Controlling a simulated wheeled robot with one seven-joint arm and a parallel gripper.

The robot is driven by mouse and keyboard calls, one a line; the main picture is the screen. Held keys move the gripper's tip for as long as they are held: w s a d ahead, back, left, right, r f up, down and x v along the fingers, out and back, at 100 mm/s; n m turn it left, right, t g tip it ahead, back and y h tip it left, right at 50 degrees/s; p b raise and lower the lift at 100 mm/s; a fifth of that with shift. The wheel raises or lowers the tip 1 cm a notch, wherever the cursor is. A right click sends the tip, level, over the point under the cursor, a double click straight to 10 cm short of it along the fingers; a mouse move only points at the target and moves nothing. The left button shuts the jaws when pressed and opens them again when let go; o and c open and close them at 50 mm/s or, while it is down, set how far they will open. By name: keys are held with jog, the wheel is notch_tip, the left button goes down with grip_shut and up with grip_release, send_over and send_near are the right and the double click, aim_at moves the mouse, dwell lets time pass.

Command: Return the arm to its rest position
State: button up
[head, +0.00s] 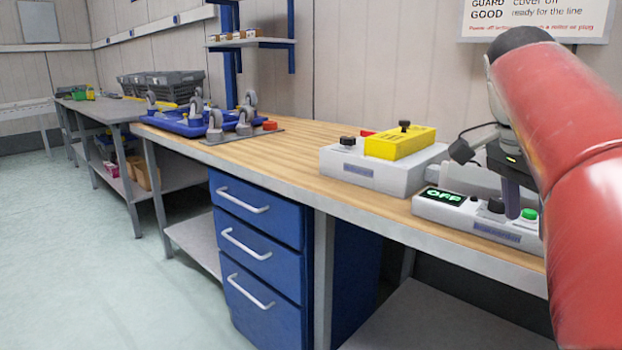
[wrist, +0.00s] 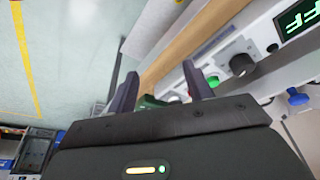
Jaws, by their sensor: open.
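My red arm (head: 590,170) reaches in from the right side of the head view. My gripper (head: 513,203) points down over the right end of a white control box (head: 465,215), in front of its knobs as seen from the head. In the wrist view my gripper (wrist: 160,82) has its two dark fingers spread, with nothing held between them. The box's lit display reads OFF. A black knob (wrist: 241,65) and a green button (wrist: 213,80) show just beyond the right-hand finger. I cannot tell whether a finger touches the box.
The wooden bench (head: 290,150) also bears a grey box with a yellow block (head: 398,143) and a blue tray (head: 180,122) with casters. Blue drawers (head: 262,250) stand below. A blue knob (wrist: 297,96) shows in the wrist view. The floor at left (head: 90,260) is clear.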

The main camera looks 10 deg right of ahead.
jog(key=s+a+f+n+t+y, duration=0.1)
jog(key=s+a+f+n+t, duration=0.2)
jog(key=a+f+n, duration=0.6)
jog(key=s+a+f+n+t+y, duration=0.2)
jog(key=s+a+f+n, duration=0.2)
jog(key=a+f+n, duration=0.5)
notch_tip(320, 180, down, 6)
jog(key=shift+a+r+t+y, duration=0.15)
jog(key=shift+a+t+y, duration=0.2)
jog(key=shift+a, duration=0.9)
